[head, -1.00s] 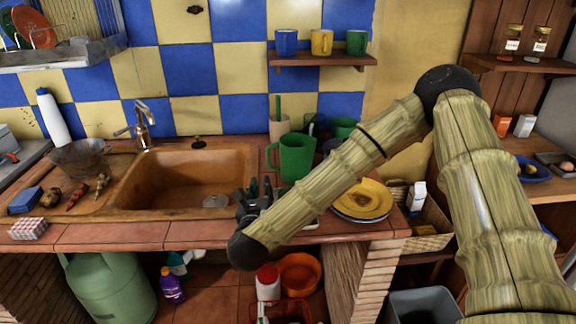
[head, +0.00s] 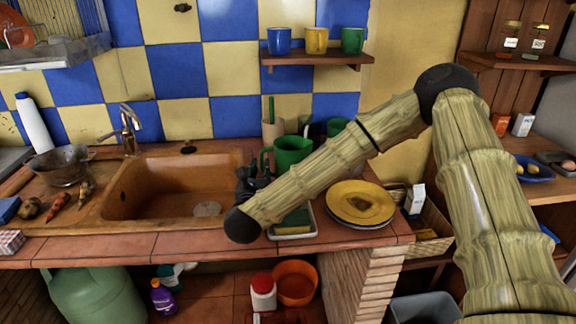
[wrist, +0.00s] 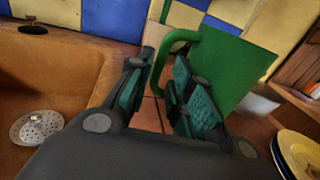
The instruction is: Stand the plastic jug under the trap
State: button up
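The green plastic jug (head: 293,150) stands on the counter to the right of the sink, its lower part hidden behind my arm in the head view. In the wrist view the jug (wrist: 225,72) is large and close, with its handle toward me. My gripper (head: 252,182) is beside the jug, at the sink's right edge. In the wrist view my gripper (wrist: 160,90) is open, and the jug's handle shows between and just beyond its two fingers; I cannot tell whether they touch it. The trap is not visible.
The sink (head: 150,190) lies left of my gripper. Yellow plates (head: 345,205) and a tray with a sponge (head: 295,224) are on the right.

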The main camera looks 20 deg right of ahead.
aim_at(262, 163)
jog(key=shift+p+x, duration=0.4)
jog(key=shift+x, duration=1.8)
grip_shut()
jog(key=shift+r, duration=0.2)
